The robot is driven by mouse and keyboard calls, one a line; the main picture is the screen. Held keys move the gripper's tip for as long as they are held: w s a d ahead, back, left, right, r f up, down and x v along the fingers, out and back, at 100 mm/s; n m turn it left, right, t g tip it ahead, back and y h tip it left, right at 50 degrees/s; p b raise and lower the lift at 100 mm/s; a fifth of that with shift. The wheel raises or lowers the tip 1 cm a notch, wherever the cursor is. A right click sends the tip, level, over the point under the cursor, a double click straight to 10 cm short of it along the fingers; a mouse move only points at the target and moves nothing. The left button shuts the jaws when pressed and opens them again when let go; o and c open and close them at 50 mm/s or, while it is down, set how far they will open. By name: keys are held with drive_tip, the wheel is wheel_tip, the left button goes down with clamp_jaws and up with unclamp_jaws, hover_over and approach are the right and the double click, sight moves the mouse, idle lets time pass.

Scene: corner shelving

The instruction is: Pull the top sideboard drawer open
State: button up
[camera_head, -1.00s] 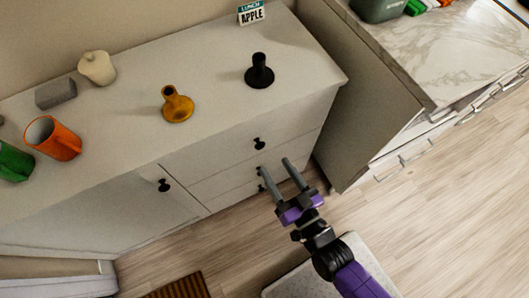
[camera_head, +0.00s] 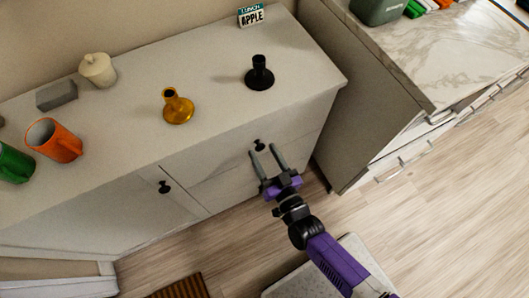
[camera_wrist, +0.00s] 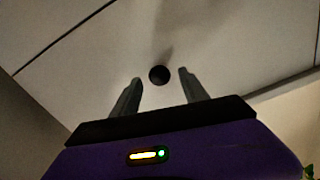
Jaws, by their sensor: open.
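The white sideboard (camera_head: 215,105) stands along the wall. Its top drawer (camera_head: 220,150) looks shut and has a round black knob (camera_head: 259,146). The knob also shows in the wrist view (camera_wrist: 159,75), between and beyond the two fingertips. My gripper (camera_head: 263,149) is open in front of the top drawer, with its grey fingers pointing at the drawer front, one on each side of the knob's line. I cannot tell whether the fingertips reach past the knob. The lower drawer knobs are hidden behind my gripper.
A door with a black knob (camera_head: 164,187) is left of the drawers. A marble-topped counter (camera_head: 440,50) stands to the right. Wooden floor lies in front.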

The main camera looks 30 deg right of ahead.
drive_tip(key=shift+w, duration=0.15)
clamp_jaws()
idle(1.4)
